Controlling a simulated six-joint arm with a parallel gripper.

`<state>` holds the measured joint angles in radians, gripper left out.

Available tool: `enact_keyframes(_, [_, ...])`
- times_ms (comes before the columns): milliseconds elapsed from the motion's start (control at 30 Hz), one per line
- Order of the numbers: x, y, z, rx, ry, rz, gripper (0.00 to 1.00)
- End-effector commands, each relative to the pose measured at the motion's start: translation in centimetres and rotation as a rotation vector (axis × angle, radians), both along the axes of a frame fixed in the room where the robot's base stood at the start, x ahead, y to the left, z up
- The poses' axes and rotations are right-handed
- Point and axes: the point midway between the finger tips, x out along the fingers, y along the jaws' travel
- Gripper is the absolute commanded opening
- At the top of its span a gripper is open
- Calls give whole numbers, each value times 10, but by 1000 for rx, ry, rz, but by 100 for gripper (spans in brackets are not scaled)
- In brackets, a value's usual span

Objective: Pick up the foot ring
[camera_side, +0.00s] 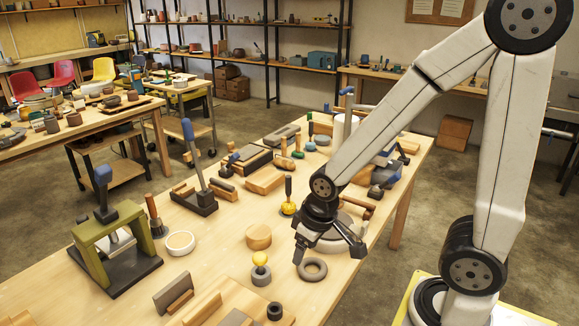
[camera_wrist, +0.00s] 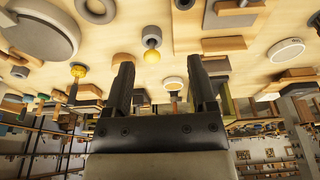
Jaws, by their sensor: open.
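The foot ring, which I take to be the thick grey ring (camera_side: 312,269), lies flat on the wooden bench in the side view. It also shows at the top edge of the wrist view (camera_wrist: 95,10), partly cut off. My gripper (camera_side: 328,254) is open and empty, above the bench close to the ring. In the wrist view my gripper (camera_wrist: 160,65) has its two fingers apart with nothing held between them. The ring is not between the fingers there. The exact height of the fingertips over the ring is hard to tell.
A yellow ball on a grey holder (camera_side: 261,272) stands just left of the ring. A pale round disc (camera_side: 333,240) is behind the gripper. A round wooden block (camera_side: 258,236) and a small dark ring (camera_side: 275,311) are nearby. A green-framed press (camera_side: 110,245) stands far left.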

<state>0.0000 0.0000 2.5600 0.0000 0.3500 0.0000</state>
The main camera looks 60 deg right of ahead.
Motion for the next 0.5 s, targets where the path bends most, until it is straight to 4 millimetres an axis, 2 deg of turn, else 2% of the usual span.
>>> enact_keyframes(267, [5,-8,-7,-18,15,39,73])
enact_keyframes(500, [19,-33,-32,-68,63,171,73])
